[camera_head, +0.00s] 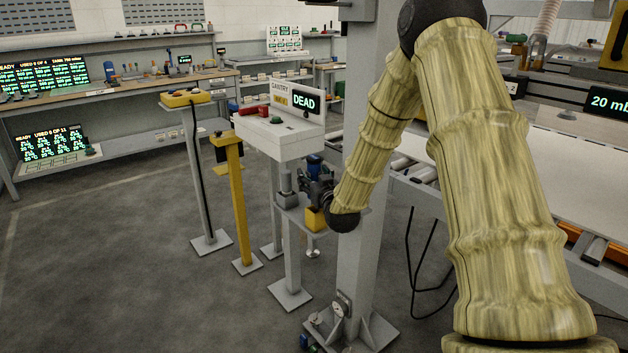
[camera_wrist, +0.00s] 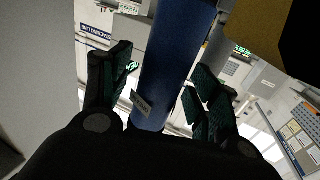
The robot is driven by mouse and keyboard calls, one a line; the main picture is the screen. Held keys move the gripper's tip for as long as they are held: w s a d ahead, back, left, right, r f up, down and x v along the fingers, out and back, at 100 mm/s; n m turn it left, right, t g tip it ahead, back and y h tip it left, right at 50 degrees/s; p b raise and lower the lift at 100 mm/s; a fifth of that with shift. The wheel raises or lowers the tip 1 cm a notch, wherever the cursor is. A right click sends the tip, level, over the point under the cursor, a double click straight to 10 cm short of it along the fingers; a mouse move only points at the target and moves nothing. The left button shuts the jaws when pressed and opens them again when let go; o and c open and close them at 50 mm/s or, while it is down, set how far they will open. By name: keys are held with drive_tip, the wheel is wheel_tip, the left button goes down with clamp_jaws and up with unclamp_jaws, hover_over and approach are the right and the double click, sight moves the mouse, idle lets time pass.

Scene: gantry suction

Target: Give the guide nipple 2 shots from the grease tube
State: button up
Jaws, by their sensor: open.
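A blue cylinder (camera_wrist: 172,62), which looks like the grease tube, stands between the fingers of my gripper (camera_wrist: 163,64) in the wrist view. It has a small pale label low on its side. The fingers are spread on either side of it, and I see gaps between them and the tube. In the head view my gripper (camera_head: 316,188) is at a small grey stand beside the post, and a bit of blue (camera_head: 314,163) shows just behind it. My wrist partly hides the stand top. I cannot make out the guide nipple in either view.
A yellow block (camera_head: 316,219) sits by my wrist on the small stand. The grey post (camera_head: 362,150) rises close to my arm. A white console (camera_head: 278,137) reading DEAD and a yellow pedestal (camera_head: 238,200) stand left. The floor at the left is clear.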

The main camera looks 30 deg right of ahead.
drive_tip(key=c, duration=1.3)
drive_tip(key=shift+c, duration=0.2)
